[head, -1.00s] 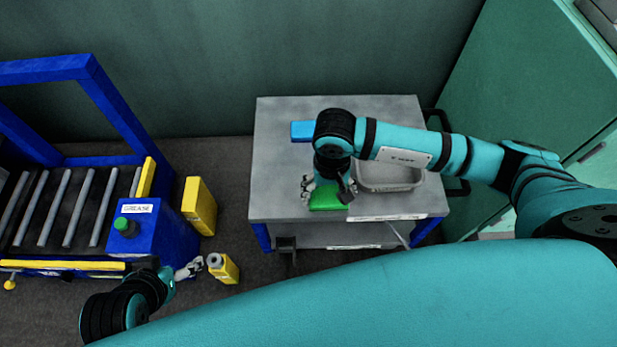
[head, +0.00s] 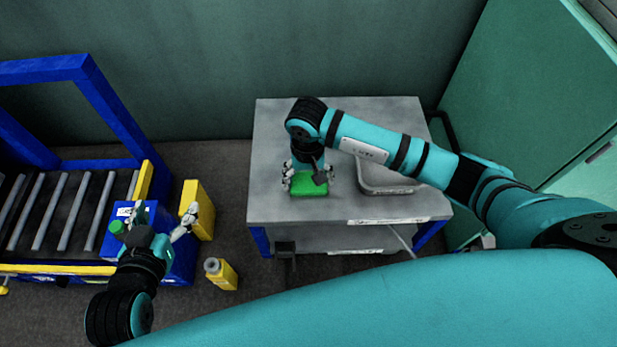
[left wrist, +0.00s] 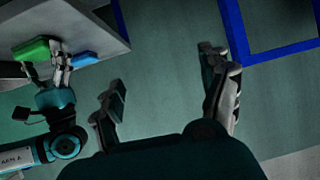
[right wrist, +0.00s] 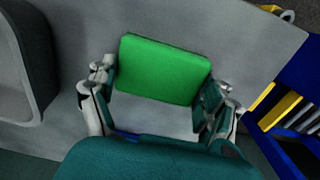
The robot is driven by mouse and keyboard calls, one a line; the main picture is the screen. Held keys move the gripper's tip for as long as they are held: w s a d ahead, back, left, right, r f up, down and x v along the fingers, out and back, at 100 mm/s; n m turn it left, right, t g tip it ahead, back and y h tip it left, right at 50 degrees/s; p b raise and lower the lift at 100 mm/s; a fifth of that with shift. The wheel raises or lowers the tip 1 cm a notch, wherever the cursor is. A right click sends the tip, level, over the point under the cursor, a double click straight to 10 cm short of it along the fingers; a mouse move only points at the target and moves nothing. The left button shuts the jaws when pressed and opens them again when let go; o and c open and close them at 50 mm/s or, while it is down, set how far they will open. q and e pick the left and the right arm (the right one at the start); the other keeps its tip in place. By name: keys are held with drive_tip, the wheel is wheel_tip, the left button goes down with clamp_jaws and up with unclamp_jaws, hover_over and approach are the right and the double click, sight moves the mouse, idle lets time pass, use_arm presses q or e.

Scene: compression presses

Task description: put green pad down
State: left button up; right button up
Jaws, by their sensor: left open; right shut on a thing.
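The green pad (head: 310,187) is between the fingers of my right gripper (head: 304,178), at the front left part of the grey cart top (head: 275,205). In the right wrist view the pad (right wrist: 165,68) lies between both fingers (right wrist: 160,85), with the bare grey surface around it. I cannot tell whether its underside touches the cart. My left gripper (head: 164,215) is open and empty, over the blue box with the green button. The left wrist view shows its fingers (left wrist: 165,82) wide apart with nothing between them.
A grey tray (head: 388,190) stands on the cart, right of the pad. A blue pad (left wrist: 84,59) shows in the left wrist view; my right arm hides it in the head view.

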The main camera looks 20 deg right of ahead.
drive_tip(key=shift+f, duration=0.1)
drive_tip(key=o, duration=0.9)
